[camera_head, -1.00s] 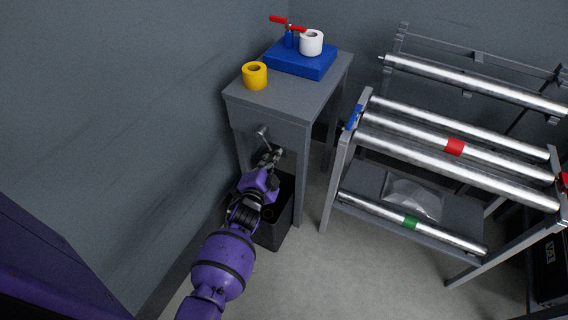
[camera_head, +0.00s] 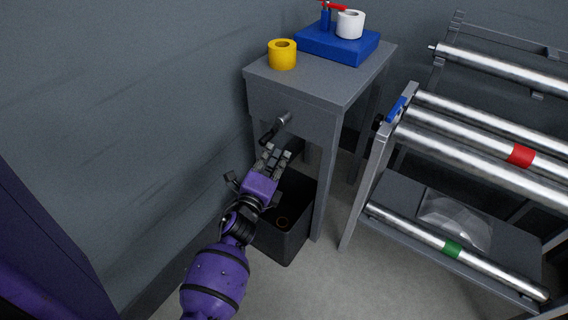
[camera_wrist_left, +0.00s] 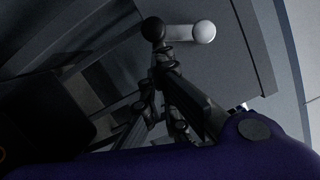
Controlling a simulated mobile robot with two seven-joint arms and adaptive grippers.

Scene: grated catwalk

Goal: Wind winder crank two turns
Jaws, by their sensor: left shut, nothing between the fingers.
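The winder crank (camera_head: 284,118) is on the front face of a grey stand (camera_head: 330,75). Its silver arm runs down-left from the hub to a black handle (camera_head: 267,136). In the left wrist view the black handle end (camera_wrist_left: 153,28) is left of the pale hub end (camera_wrist_left: 204,31), just beyond my fingertips. My left gripper (camera_head: 276,152), on the purple arm, is shut and empty just below the handle. A small gap shows between them in the head view. Contact cannot be told from the wrist view. My right gripper is not in view.
A yellow roll (camera_head: 282,55), a blue box (camera_head: 336,45) and a white roll (camera_head: 350,24) are on top of the stand. A dark bin (camera_head: 287,238) is below the crank. A roller rack (camera_head: 362,190) is at the right. A wall is at the left.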

